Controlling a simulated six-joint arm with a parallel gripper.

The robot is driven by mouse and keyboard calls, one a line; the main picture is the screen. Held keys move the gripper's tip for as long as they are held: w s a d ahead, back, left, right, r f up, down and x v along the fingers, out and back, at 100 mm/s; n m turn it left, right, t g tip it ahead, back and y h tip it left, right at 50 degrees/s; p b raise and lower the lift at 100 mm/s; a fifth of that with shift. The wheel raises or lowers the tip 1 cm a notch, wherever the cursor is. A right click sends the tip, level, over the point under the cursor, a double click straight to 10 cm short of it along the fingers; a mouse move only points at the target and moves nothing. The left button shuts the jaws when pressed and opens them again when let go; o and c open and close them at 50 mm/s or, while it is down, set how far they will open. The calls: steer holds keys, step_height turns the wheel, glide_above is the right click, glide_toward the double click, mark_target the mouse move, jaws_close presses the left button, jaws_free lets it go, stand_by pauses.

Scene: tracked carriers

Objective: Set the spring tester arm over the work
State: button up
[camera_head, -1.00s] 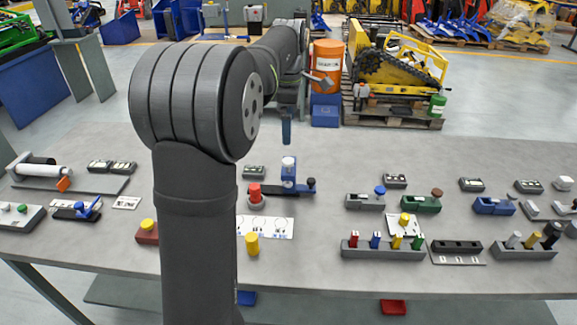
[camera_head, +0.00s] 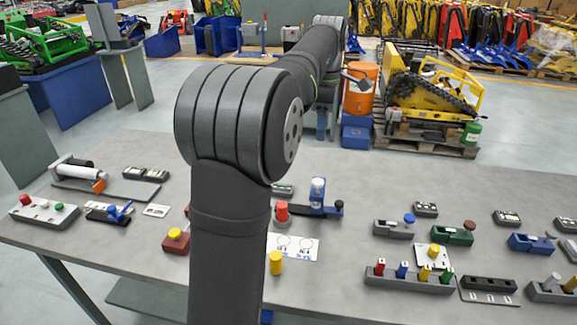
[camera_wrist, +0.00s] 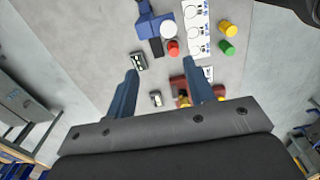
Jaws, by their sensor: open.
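The blue device with a white-topped post (camera_head: 318,190), which looks like the spring tester, stands on the bench right of my arm, with a dark knob at its right end. A red knob (camera_head: 281,212) stands just left of it. In the wrist view the blue device (camera_wrist: 150,24) lies at the top, cut off by the edge, with a white disc (camera_wrist: 168,29) and the red knob (camera_wrist: 173,47) beside it. My gripper (camera_wrist: 161,72) is open and empty, its blue fingers wide apart above the bench. I cannot tell how its arm is set.
A white printed sheet (camera_head: 302,246) and a yellow cylinder (camera_head: 276,263) lie in front of the device. Racks of coloured pegs (camera_head: 408,277) and small fixtures stand to the right. A roller fixture (camera_head: 108,181) stands at left. My arm hides part of the bench.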

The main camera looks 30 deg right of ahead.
steer(key=d+f+m, duration=0.1)
steer(key=m, duration=4)
glide_above(340, 202)
step_height(340, 202, down, 9)
steer(key=shift+n, duration=0.3)
step_height(340, 202, down, 17)
steer(key=shift+a+r, duration=0.1)
